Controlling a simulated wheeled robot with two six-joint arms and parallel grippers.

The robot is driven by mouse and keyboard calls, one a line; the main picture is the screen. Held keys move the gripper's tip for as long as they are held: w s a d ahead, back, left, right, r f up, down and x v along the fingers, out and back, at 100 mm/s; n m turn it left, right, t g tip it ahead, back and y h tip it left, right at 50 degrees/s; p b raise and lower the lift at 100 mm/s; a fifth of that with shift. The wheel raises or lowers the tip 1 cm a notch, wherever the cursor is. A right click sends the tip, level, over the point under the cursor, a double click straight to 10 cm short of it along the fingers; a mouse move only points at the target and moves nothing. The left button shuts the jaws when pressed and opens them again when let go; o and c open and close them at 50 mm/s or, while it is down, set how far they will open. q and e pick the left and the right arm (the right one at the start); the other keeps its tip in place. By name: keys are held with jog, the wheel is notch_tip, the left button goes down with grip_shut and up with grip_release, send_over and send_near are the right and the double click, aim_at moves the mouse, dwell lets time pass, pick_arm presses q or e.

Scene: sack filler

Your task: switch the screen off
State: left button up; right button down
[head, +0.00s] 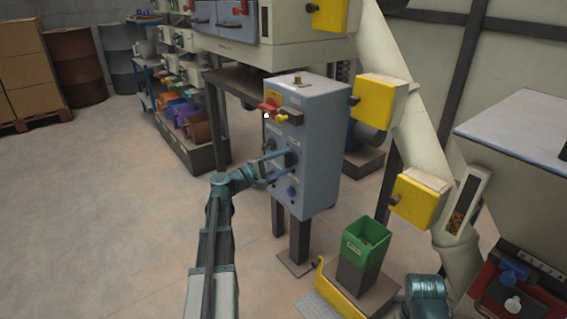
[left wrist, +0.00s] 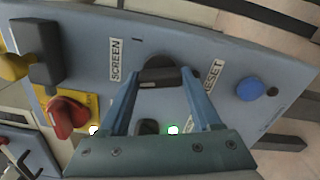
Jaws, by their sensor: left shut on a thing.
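The control box (head: 312,110) stands on legs in the middle of the head view. My left gripper (head: 284,161) reaches its front from the left. In the left wrist view, my left gripper (left wrist: 160,78) has its two blue fingers on either side of a black knob (left wrist: 161,74), shut on it. The knob sits beside the label SCREEN (left wrist: 116,60) with a mark "I" near it. The knob's exact angle is partly hidden by the fingers. My right gripper is not in view; only a teal part of mine shows at the lower right.
On the same panel are a red knob on a yellow plate (left wrist: 66,115), a black lever (left wrist: 42,55) and a blue button (left wrist: 250,89) near RESET. A lamp (left wrist: 173,130) is lit. A green bin (head: 366,238) stands right of the box. The floor at left is clear.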

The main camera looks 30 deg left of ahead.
pick_arm(q)
jog(key=shift+n, duration=2.3)
jog(key=o, duration=1.4)
jog(key=shift+s, duration=0.1)
jog(key=v, duration=1.3)
jog(key=shift+s+a+f, duration=0.1)
jog(key=shift+s+a, duration=0.1)
jog(key=shift+s, duration=0.1)
